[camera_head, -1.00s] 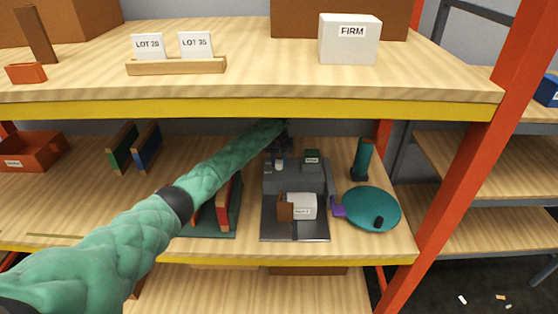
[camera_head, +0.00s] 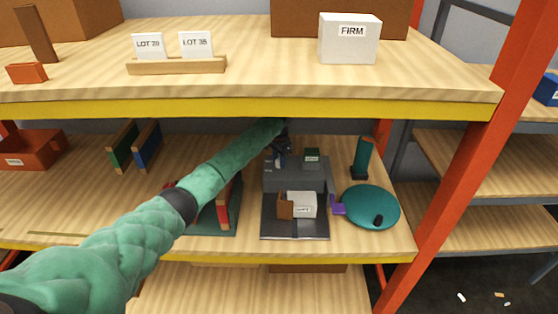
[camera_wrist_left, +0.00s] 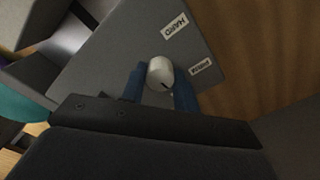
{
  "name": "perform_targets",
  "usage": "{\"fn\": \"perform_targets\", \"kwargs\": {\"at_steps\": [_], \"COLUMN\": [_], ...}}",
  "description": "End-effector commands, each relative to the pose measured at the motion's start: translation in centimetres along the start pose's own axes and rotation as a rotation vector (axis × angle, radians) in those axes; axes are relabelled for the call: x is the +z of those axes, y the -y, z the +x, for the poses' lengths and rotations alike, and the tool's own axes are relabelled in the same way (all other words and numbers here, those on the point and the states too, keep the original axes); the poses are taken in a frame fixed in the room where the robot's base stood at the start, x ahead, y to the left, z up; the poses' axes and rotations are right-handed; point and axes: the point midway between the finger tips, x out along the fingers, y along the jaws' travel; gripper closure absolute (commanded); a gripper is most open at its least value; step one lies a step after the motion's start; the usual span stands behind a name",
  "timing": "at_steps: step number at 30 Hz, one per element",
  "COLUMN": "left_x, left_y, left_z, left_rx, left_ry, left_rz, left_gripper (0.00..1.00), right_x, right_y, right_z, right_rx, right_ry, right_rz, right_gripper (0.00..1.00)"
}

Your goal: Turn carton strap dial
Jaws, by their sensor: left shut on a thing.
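The grey strapping machine (camera_head: 313,176) stands on the lower shelf, with a white carton (camera_head: 302,205) and a brown block (camera_head: 285,205) on its dark front plate. The dial is a small white knob (camera_wrist_left: 160,73) with a dark pointer mark, on the machine's grey panel in the wrist view. A label reading HARD (camera_wrist_left: 174,27) and a second label, hard to read, lie beyond it. My left gripper (camera_head: 281,159) is at the panel's left side. Its blue fingers are shut on the dial in the wrist view (camera_wrist_left: 159,82). My right gripper is not in view.
A teal round turntable (camera_head: 371,206) and a teal cylinder (camera_head: 363,158) stand right of the machine. A rack with red boards (camera_head: 224,205) is at its left, under my arm. The upper shelf's yellow edge (camera_head: 240,108) hangs above; a FIRM sign block (camera_head: 349,40) stands on it.

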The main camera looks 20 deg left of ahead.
Motion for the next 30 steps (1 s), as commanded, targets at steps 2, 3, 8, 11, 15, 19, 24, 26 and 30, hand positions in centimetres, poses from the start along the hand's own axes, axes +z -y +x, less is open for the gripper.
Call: {"fn": "perform_targets", "kwargs": {"at_steps": [2, 3, 8, 11, 15, 19, 24, 26, 30], "left_x": [-0.08, -0.09, -0.09, -0.10, -0.10, -0.10, -0.11, -0.11, -0.07], "left_y": [0.11, 0.11, 0.11, 0.12, 0.12, 0.12, 0.13, 0.12, 0.07], "left_z": [-0.24, -0.24, -0.26, -0.27, -0.28, -0.29, -0.30, -0.30, -0.18], "left_rx": [-0.002, -0.002, -0.002, -0.002, -0.003, -0.003, -0.003, -0.003, -0.002], "left_ry": [-0.003, -0.003, -0.004, -0.004, -0.004, -0.004, -0.004, -0.004, -0.003], "left_rz": [0.032, 0.045, 0.086, 0.098, 0.104, 0.104, 0.103, 0.103, 0.103], "left_gripper": [0.93, 0.93, 0.93, 0.92, 0.92, 0.92, 0.66, 0.54, 0.48], "right_x": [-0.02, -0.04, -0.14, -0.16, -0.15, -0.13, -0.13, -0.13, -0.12], "right_y": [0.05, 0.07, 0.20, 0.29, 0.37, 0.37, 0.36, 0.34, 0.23], "right_z": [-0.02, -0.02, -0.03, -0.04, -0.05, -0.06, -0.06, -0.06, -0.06], "right_rx": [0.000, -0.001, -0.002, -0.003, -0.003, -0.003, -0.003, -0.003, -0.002], "right_ry": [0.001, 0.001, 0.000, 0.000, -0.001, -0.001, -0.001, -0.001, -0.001], "right_rz": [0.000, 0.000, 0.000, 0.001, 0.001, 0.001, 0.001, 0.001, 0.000], "right_gripper": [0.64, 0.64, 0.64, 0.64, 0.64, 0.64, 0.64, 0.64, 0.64]}}
